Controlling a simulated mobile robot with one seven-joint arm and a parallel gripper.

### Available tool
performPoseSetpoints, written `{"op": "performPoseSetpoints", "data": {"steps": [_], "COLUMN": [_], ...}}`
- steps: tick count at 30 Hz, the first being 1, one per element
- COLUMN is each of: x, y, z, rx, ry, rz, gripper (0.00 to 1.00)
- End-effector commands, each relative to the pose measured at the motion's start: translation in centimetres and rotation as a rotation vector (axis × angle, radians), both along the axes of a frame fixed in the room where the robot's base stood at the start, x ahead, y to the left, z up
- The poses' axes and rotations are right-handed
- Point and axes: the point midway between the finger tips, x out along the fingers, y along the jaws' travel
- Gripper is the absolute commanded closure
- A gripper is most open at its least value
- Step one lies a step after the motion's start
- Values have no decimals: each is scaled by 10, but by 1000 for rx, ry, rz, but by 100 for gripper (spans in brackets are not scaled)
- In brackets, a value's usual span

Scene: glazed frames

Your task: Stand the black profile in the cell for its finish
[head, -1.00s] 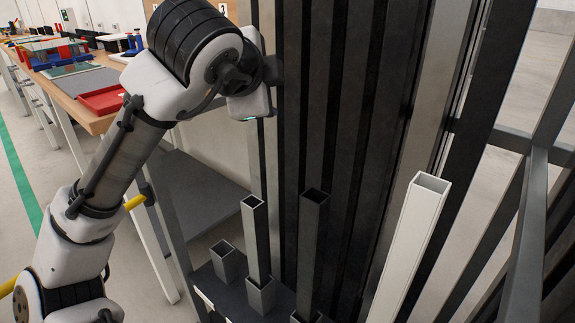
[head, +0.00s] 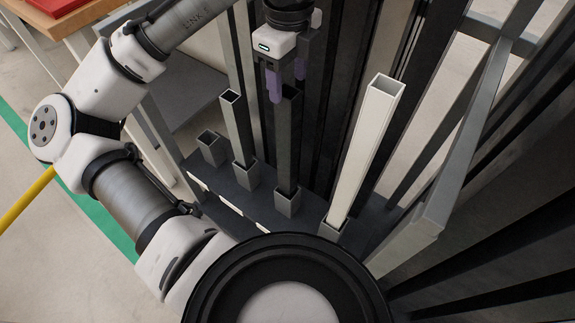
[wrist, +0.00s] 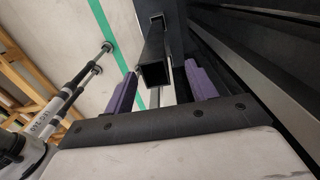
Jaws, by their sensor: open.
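The black profile (head: 288,140) is a dark square tube with an open top. It stands upright in a short square cell (head: 287,204) on the dark rack base. My gripper (head: 287,82) is at its top end, with one purple finger on each side. In the wrist view the fingers (wrist: 160,80) are open, and the dark tube's open end (wrist: 154,74) shows between them with gaps. A grey profile (head: 236,128) stands in the cell to the left. A white profile (head: 363,150) leans slightly at the right. The leftmost cell (head: 211,149) looks empty.
Tall dark and light profiles (head: 331,90) stand close behind the cells. Grey frame bars (head: 455,145) run along the right. Small white labels (head: 230,206) line the base's front edge. A workbench (head: 85,15) is at the upper left; open floor lies below it.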

Motion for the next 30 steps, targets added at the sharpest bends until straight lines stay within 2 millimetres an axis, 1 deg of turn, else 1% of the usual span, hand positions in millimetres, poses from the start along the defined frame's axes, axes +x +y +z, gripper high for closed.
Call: {"op": "performPoseSetpoints", "data": {"steps": [5, 10, 12, 15, 23, 30], "x": [-2, -9, -9, -9, -8, -8], "y": [0, 3, 2, 1, 1, 1], "z": [-12, -37, -47, -55, -57, -57], "rx": [-1, 1, 1, 0, -1, -1], "ry": [1, 0, 0, 0, -2, -2], "rz": [0, 2, 3, 3, 3, 3], "gripper": [44, 44, 44, 44, 44, 75]}}
